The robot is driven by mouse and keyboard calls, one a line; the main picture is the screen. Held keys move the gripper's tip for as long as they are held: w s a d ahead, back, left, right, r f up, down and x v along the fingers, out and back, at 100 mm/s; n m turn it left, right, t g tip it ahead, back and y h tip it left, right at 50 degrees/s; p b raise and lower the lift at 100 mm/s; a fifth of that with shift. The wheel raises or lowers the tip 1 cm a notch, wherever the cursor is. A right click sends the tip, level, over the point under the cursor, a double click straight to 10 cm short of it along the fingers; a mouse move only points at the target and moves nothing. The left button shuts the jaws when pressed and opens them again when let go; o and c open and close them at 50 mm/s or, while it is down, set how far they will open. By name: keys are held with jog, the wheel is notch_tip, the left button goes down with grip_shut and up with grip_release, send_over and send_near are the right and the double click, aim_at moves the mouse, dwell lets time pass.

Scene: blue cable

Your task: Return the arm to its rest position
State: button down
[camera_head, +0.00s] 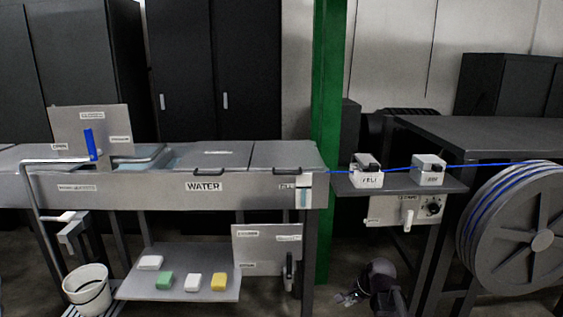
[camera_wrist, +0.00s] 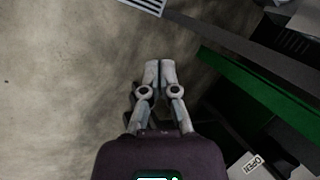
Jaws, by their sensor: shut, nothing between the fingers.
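My gripper (camera_head: 349,297) shows low in the head view, in front of the stand with the white boxes and below its shelf. In the wrist view my gripper (camera_wrist: 160,74) points over bare floor, its two grey fingers together with nothing between them. It touches nothing that I can see. The blue cable (camera_head: 398,169) runs from the water trough's right end through two white boxes (camera_head: 367,172) to the reel (camera_head: 515,230) at the right.
The long metal water trough (camera_head: 150,190) stands left of the green post (camera_head: 328,120). Below it a shelf (camera_head: 140,287) holds several small blocks, with a white bucket (camera_head: 88,290) at left. In the wrist view a green beam (camera_wrist: 262,92) crosses at right; floor (camera_wrist: 60,90) at left is free.

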jog(key=s+a+f+n+g+h, duration=0.1)
jog(key=s+a+n+g+h, duration=0.1)
jog(key=s+n, duration=0.4)
jog(key=s+a+f+n+g+h, duration=0.1)
jog(key=s+a+n+g+h, duration=0.1)
jog(key=s+n, duration=0.45)
notch_tip(320, 180, up, 20)
jog(key=p, duration=1.9)
jog(key=shift+d+m+p, duration=0.25)
jog(key=shift+m+p, duration=0.1)
jog(key=shift+s+f, duration=0.1)
jog(key=shift+f, duration=0.05)
